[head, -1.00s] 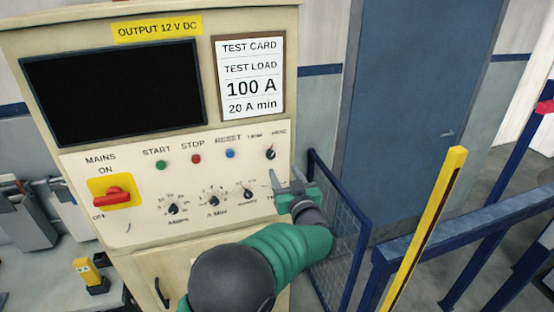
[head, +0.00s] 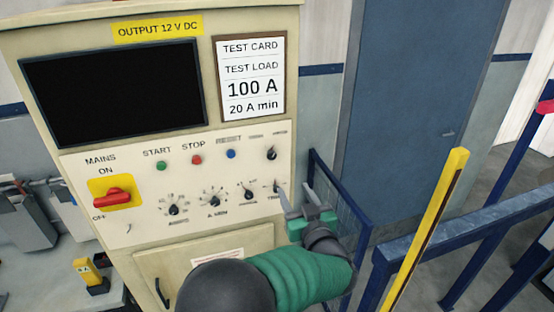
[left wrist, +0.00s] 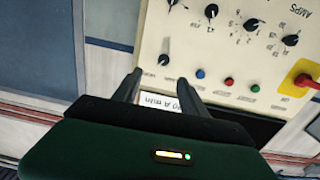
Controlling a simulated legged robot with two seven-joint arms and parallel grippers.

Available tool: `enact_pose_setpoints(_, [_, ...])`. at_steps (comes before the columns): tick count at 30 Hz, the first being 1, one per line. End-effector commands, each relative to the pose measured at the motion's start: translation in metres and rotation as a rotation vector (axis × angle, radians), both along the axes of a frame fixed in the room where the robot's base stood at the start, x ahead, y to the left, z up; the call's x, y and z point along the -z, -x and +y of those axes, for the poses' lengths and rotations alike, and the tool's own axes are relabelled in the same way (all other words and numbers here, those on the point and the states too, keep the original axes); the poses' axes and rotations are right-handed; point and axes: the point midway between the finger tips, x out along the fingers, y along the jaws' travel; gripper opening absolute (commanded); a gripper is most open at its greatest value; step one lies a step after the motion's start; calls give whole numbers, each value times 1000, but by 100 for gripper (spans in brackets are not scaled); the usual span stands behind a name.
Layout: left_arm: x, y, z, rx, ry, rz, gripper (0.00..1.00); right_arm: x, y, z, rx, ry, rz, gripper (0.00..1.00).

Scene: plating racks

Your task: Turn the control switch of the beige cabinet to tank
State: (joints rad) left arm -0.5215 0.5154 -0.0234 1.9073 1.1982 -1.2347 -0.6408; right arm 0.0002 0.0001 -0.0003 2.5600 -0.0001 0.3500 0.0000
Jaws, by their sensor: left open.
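The beige cabinet (head: 275,60) stands at the left, with a sloping control panel (head: 100,238) below its black screen. A small black knob (head: 271,153) sits at the panel's upper right, with two labels above it too blurred to read. It also shows in the left wrist view (left wrist: 163,60), just beyond my fingers. Another black knob (head: 277,187) is below it. My left gripper (head: 298,203) is open and empty at the panel's right edge, right of the lower knob and below the upper one. My right gripper is out of view.
A red mains switch (head: 112,197) on a yellow plate is at the panel's left. Green, red and blue buttons and several black knobs lie between. A blue mesh guard (head: 350,225) stands close right of my gripper, with a yellow post (head: 425,230) and blue rails farther right.

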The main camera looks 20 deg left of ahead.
Motion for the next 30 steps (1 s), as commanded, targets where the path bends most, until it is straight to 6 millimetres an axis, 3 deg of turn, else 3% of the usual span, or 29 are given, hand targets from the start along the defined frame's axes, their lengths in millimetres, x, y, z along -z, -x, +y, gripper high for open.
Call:
enact_pose_setpoints(11, [0,25,-17,-1,0,0,50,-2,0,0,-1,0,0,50])
enact_pose_setpoints(30, [3,34,-23,1,1,-1,50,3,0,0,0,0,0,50])
